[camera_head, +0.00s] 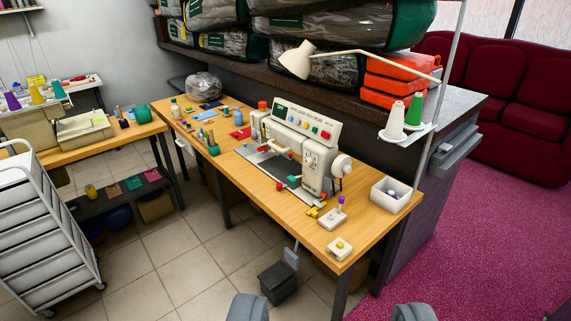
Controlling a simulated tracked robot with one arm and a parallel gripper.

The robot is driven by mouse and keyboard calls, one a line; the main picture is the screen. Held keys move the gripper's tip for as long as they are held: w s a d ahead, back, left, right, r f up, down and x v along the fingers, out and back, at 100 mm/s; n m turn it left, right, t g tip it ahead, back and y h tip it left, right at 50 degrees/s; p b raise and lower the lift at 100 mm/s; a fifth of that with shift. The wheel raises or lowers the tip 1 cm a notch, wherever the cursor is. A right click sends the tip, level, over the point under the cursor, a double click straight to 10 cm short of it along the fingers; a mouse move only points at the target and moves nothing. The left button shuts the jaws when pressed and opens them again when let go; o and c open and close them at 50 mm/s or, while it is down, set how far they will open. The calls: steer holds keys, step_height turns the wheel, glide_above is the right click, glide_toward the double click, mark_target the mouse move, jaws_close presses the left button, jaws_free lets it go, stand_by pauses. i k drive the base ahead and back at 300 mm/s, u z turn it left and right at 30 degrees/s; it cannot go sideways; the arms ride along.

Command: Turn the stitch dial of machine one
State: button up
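A white sewing machine (300,150) stands on a long wooden table in the middle of the view. Its front panel has a row of small coloured buttons, and a round white wheel (342,166) sticks out at its right end. Small coloured knobs show on its body, but they are too small to tell which is the stitch dial. My gripper (330,309) shows as two grey fingertips at the bottom edge, wide apart, with nothing between them. It is well short of the table and touches nothing.
A white box (390,194) and a small joystick box (334,219) sit at the table's right end. A dark pedal box (277,282) stands below.

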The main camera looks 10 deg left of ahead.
mark_target(308, 162)
steer(key=u, duration=0.5)
steer(key=k, duration=1.3)
steer(key=u, duration=0.5)
steer(key=i, duration=2.2)
steer(key=z, duration=1)
steer(key=i, duration=0.95)
steer(key=z, duration=1.05)
steer(key=i, duration=0.45)
steer(key=z, duration=0.2)
steer(key=k, duration=0.45)
